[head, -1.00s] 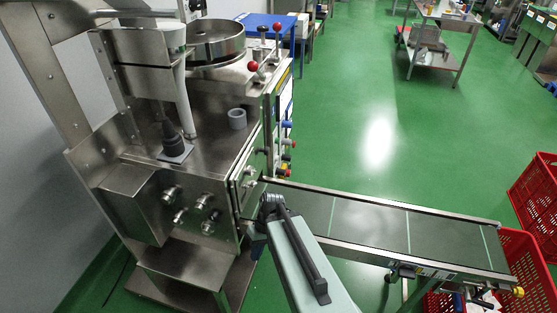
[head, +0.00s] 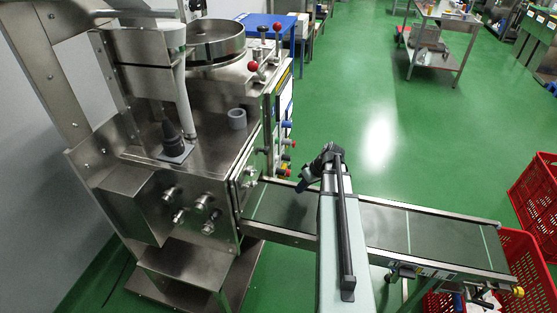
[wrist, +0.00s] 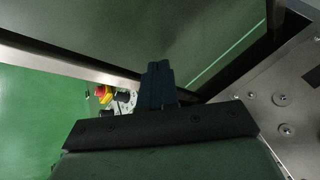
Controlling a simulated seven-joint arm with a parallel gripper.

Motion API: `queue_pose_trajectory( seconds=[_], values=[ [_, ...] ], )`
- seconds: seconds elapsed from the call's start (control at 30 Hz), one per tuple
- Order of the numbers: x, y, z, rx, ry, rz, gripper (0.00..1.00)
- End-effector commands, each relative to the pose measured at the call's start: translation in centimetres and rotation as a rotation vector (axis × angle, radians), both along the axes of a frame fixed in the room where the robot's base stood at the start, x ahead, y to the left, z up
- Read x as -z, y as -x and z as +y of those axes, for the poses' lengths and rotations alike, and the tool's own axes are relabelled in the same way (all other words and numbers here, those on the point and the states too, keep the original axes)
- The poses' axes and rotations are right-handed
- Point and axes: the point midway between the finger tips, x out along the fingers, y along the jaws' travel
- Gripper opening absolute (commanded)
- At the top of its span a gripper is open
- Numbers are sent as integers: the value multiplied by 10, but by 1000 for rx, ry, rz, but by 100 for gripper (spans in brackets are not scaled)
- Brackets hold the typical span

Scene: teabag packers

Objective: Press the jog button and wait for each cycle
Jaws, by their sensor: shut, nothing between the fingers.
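The packing machine (head: 215,165) stands at left in the head view. Along its right side several coloured buttons stick out edge-on, among them a blue one (head: 286,124), a white one (head: 287,142) and a red one (head: 283,171). I cannot tell which is the jog button. My gripper (head: 304,184) hangs over the conveyor, right of these buttons and apart from them. In the wrist view my gripper (wrist: 158,70) is shut and empty. A red button on yellow (wrist: 104,92) and black knobs (wrist: 123,97) show left of the fingertips.
The conveyor belt (head: 385,226) runs right from the machine, its middle partly hidden by my arm. Red crates (head: 540,185) stand at its far right end. A grey ring (head: 237,118) sits on the machine top. Green floor behind the conveyor is open.

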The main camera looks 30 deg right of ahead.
Motion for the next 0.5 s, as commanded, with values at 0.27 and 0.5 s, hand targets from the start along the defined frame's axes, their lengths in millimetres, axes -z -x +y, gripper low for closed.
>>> queue_pose_trajectory(
  seconds=[0.27,0.5],
  values=[
    [2,-4,-99,24,84,-77,0],
    [2,-1,-151,44,130,-115,0]
  ],
)
